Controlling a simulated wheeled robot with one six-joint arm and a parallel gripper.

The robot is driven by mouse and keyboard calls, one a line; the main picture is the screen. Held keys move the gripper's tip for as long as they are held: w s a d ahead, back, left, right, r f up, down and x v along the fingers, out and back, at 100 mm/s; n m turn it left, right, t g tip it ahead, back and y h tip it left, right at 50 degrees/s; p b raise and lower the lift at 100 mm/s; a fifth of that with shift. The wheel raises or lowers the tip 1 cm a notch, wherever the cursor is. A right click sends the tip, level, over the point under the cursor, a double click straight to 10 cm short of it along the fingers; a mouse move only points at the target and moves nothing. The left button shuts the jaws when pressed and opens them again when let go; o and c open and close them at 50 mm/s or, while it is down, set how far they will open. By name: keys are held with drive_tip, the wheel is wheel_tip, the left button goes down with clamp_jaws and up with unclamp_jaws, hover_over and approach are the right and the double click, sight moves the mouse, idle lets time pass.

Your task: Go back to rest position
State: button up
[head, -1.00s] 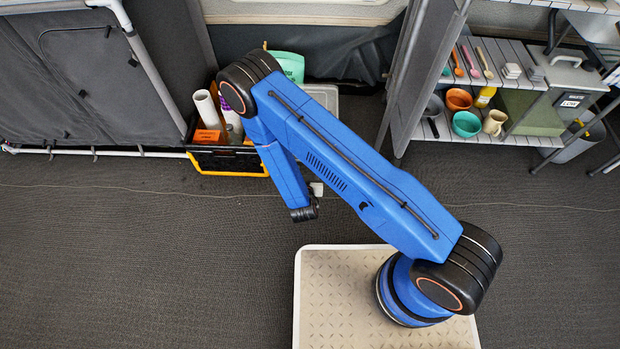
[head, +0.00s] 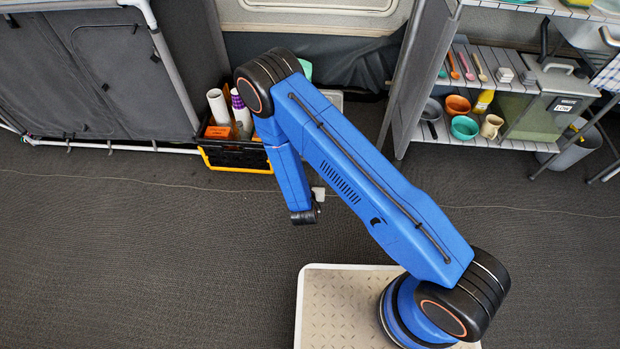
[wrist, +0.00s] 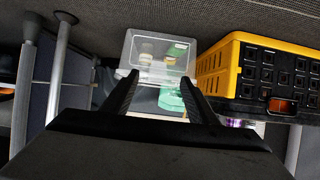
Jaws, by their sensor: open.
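My gripper (wrist: 157,90) shows in the wrist view with its two black fingers apart and nothing between them. In the head view my blue arm is folded over the light ribbed base plate, and the gripper itself is hidden below the wrist or too small to make out there. In the wrist view, a clear box (wrist: 158,50) with small items in it and a teal item (wrist: 172,98) show beyond the fingers.
A black and yellow crate (head: 236,158) with bottles and a white roll stands behind the arm, also in the wrist view (wrist: 262,75). A shelf (head: 500,80) with bowls and cups stands right. A grey cabinet (head: 90,75) stands left. Carpet (head: 130,240) is clear.

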drive_tip(key=shift+r, duration=0.1)
drive_tip(key=w+d+r+m+g+y, duration=0.15)
drive_tip(key=w+r, duration=0.25)
drive_tip(key=r, duration=0.6)
drive_tip(key=w+r+g, duration=0.2)
drive_tip(key=w+r, duration=0.1)
drive_tip(key=r, duration=0.7)
drive_tip(key=s+d+r+g+y, duration=0.15)
drive_tip(key=d+r, duration=0.25)
drive_tip(key=r, duration=0.6)
drive_tip(key=s+d+r, duration=0.2)
drive_tip(key=d+r, duration=0.2)
drive_tip(key=r, duration=0.5)
drive_tip(key=s+d+r+n+g+h, duration=0.1)
drive_tip(key=s+d+r, duration=0.75)
drive_tip(key=s, duration=0.25)
drive_tip(key=s+d+r+n+g, duration=0.1)
drive_tip(key=s+d+r, duration=0.75)
drive_tip(key=s, duration=0.25)
drive_tip(key=s+d+r+h, duration=0.1)
drive_tip(key=s+d, duration=0.4)
drive_tip(key=s, duration=0.7)
drive_tip(key=shift+s+d+r+g+h, duration=0.2)
drive_tip(key=shift+s+r+g+h, duration=0.1)
drive_tip(key=shift+r, duration=0.05)
